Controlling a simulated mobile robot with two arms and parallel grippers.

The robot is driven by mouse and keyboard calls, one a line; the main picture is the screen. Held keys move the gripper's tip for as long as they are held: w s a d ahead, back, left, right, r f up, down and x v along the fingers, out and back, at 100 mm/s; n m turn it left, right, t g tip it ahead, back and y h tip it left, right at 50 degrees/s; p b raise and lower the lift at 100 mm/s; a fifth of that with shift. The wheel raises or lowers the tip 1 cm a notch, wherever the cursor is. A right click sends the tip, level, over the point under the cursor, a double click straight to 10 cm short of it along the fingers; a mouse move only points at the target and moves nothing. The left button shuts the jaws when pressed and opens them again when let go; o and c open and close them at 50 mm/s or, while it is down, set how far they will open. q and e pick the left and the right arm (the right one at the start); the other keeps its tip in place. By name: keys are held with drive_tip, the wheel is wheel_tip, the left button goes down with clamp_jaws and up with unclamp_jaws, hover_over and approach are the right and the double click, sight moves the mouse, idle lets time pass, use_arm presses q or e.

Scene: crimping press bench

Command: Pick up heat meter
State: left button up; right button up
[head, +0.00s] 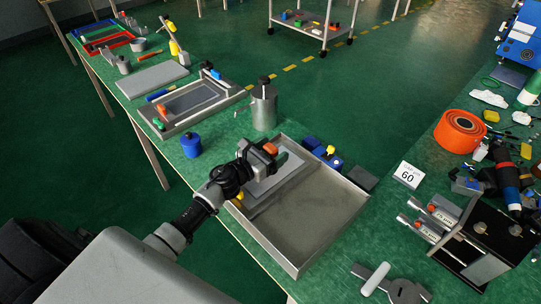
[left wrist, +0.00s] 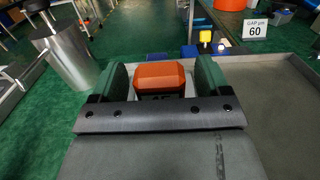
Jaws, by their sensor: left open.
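An orange block (head: 270,148) with a dark front is at the steel tray's far left corner; I take it to be the heat meter, though its label is too small to read. In the left wrist view the orange block (left wrist: 165,76) sits between the two green fingers. My left gripper (head: 277,155) is open around it, and I cannot tell whether either finger touches it. The gripper body hides part of the block in the head view. My right gripper is not in view.
The shallow steel tray (head: 325,215) has a bare floor on its right side. A metal cylinder (head: 264,108) and a blue pot (head: 190,145) stand close by. A card marked 60 (head: 409,175) stands right of the tray. An orange roll (head: 460,132) lies farther right.

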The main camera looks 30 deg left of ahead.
use_arm(q)
drive_tip(key=shift+x, duration=0.8)
drive_tip(key=shift+s, duration=0.1)
drive_tip(key=shift+c, duration=0.6)
drive_tip(key=c, duration=0.9)
drive_tip(key=shift+r, duration=0.1)
drive_tip(key=shift+r, duration=0.5)
drive_tip(key=shift+s+d+r+p, duration=1)
drive_tip(key=shift+s+d+r, duration=0.1)
drive_tip(key=shift+d+r, duration=0.55)
drive_tip(key=shift+s+d+r+p, duration=1)
drive_tip(key=shift+s+d+r, duration=0.15)
drive_tip(key=shift+d+r, duration=0.45)
drive_tip(key=shift+s+d+r+p, duration=1)
drive_tip(key=shift+s+d+r, duration=0.1)
drive_tip(key=shift+d+r, duration=0.5)
